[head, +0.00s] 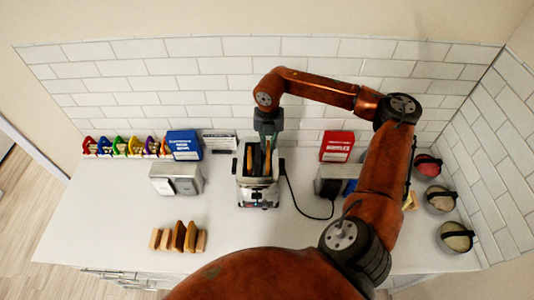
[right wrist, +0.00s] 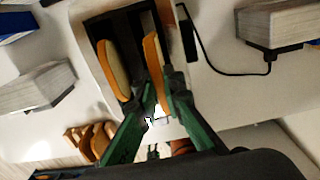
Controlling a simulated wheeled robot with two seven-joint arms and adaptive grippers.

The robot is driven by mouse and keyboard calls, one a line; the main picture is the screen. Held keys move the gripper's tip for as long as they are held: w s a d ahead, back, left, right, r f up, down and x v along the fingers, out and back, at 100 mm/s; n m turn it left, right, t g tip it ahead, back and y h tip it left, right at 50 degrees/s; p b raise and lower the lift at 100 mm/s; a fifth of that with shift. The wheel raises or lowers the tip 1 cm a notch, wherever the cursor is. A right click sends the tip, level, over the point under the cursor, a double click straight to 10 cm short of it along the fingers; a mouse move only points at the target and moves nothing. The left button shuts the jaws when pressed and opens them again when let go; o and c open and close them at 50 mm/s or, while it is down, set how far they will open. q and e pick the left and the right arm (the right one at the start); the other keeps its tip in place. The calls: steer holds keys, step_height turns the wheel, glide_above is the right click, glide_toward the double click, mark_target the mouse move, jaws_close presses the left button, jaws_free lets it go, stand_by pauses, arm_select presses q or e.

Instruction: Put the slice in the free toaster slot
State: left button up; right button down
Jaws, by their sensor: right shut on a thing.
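The toaster (head: 258,192) stands on the white counter near the back wall, a dark cord running from its right side. One bread slice (right wrist: 113,70) stands in the left slot and also shows in the head view (head: 249,158). My right gripper (right wrist: 160,88) reaches down over the toaster and is shut on a second slice (right wrist: 153,62). This slice is upright over the right slot, roughly parallel to the first. I cannot tell how deep its lower edge sits. In the head view my right gripper (head: 266,150) partly hides the slots. My left gripper is not in view.
Several bread slices (head: 178,238) stand in a row at the front left. A metal box (head: 176,180) is left of the toaster. Blue (head: 184,145) and red (head: 337,146) boxes stand at the back. Round lidded jars (head: 440,200) are at the right.

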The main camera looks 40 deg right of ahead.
steer(key=f, duration=0.2)
steer(key=w+f+p, duration=0.1)
steer(key=f, duration=0.1)
steer(key=shift+f, duration=0.25)
steer(key=shift+w+a+f, duration=0.15)
steer(key=shift+w+f, duration=0.05)
steer(key=shift+w, duration=0.1)
steer(key=c, duration=2.5)
jaws_free()
steer(key=o, duration=0.5)
steer(key=shift+s, duration=0.2)
steer(key=shift+c, duration=0.2)
arm_select(q)
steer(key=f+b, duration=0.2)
steer(key=b, duration=0.1)
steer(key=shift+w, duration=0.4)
arm_select(e)
step_height(320, 180, up, 12)
steer(key=shift+r, duration=0.2)
